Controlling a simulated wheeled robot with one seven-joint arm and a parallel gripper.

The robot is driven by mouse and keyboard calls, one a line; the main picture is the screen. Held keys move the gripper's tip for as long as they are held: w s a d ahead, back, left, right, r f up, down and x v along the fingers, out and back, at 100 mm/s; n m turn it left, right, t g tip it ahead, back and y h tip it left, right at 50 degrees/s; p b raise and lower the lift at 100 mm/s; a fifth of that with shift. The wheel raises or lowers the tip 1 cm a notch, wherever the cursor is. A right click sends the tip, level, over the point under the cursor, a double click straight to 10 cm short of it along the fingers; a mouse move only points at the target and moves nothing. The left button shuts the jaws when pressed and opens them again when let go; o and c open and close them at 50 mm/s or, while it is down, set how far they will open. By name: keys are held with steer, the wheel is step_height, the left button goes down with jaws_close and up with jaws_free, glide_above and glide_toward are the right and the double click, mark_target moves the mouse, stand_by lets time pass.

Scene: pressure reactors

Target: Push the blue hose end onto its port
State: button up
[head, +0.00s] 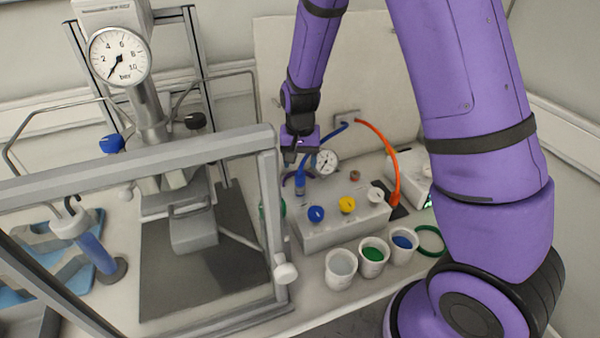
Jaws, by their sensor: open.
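The blue hose (334,137) runs from a wall plate down to the left, behind or beside my gripper. Its blue end (300,184) points down near the back left corner of the grey valve block (345,232).
The block carries a blue knob (316,214), a yellow knob (347,204), a white knob (376,194) and a gauge (326,162). An orange hose (386,150) comes down at right. Cups (341,268) stand in front. A grey frame (269,205) stands close at left.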

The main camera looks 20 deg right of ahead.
steer(key=shift+r, duration=1.75)
steer(key=shift+r, duration=0.25)
steer(key=s+d+r+n+t+y, duration=0.1)
steer(key=s+d+r, duration=0.1)
steer(key=s+r, duration=0.55)
steer(key=s+d+r+n+t, duration=0.15)
steer(key=s+r, duration=0.25)
steer(key=r, duration=0.7)
steer(key=s+d+r+n+t, duration=0.1)
steer(key=s+r, duration=0.3)
steer(key=s, duration=0.3)
steer(key=s+d+r+n+t+h, duration=0.1)
steer(key=s+d+r, duration=0.1)
steer(key=s, duration=0.6)
steer(key=shift+s+d+r+t, duration=0.2)
steer(key=shift+s+r+t, duration=0.15)
steer(key=shift+r, duration=0.5)
